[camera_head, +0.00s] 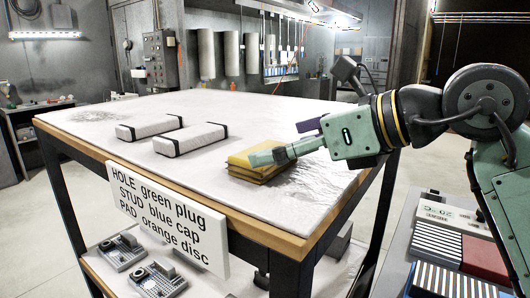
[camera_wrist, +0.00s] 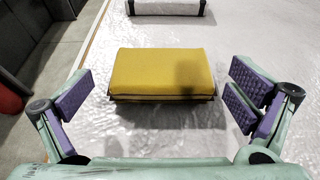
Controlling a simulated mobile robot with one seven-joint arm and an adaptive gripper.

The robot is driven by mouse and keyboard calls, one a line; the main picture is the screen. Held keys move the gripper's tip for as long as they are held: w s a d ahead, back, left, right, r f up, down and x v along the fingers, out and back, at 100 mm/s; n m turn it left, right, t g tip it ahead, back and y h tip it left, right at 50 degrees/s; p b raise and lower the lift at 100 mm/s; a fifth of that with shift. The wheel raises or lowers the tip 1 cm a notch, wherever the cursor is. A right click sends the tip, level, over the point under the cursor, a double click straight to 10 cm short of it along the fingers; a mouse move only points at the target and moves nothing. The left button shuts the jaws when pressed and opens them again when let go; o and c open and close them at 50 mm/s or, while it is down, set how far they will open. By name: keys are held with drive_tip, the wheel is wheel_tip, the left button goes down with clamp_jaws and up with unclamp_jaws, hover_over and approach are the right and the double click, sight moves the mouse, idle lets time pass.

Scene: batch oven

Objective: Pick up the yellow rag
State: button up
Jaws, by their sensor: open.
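The yellow rag (camera_head: 243,160) is a folded, layered pad lying on the white-topped table (camera_head: 110,108) near its right front edge. In the wrist view the yellow rag (camera_wrist: 160,72) lies flat between and ahead of my open fingers, with a shadow on its right part. My gripper (camera_head: 262,156) reaches in from the right, and its fingers cover part of the rag in the head view. In the wrist view my gripper (camera_wrist: 163,108) has its purple finger pads wide apart, with the rag touching neither pad.
Two white blocks with black end bands, one farther left (camera_head: 150,126) and one nearer (camera_head: 190,138), lie left of the rag. A sign (camera_head: 165,225) hangs on the table's front edge. Grey parts (camera_head: 155,280) sit on the lower shelf.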

drive_tip(key=p+x, duration=0.1)
drive_tip(key=x, duration=0.3)
drive_tip(key=shift+f, duration=0.15)
drive_tip(key=shift+d, duration=0.1)
drive_tip(key=shift+c, duration=0.4)
drive_tip(key=c, duration=0.8)
